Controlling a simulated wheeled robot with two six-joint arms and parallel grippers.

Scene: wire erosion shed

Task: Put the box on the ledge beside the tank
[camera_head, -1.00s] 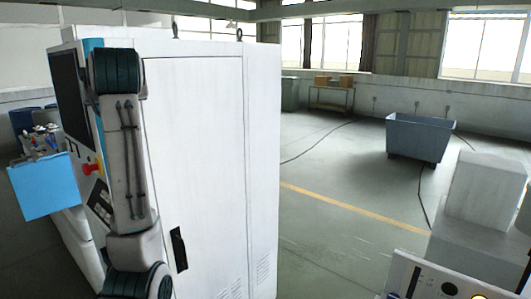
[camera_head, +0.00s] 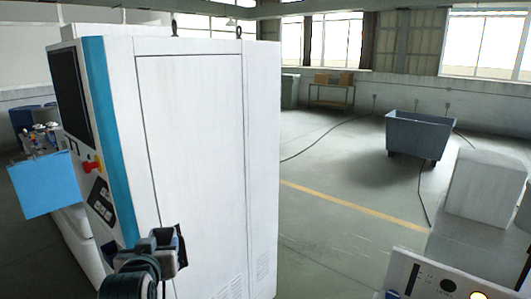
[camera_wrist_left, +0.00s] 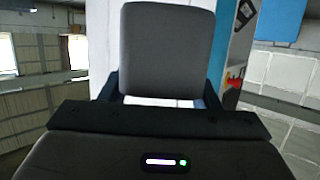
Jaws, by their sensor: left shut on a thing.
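The box (camera_wrist_left: 167,48) is a dark grey block with rounded corners. In the left wrist view it stands between the two dark fingers of my left gripper, which is shut on it. The box is hard to make out there. I cannot pick out the tank or the ledge with certainty. My right gripper is not in view.
A blue panel (camera_head: 45,185) juts out left of the cabinet, beside a red knob (camera_head: 93,164). A grey bin (camera_head: 420,135) stands on the floor at right. A control panel (camera_head: 440,283) is at the bottom right. The floor right of the cabinet is mostly clear.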

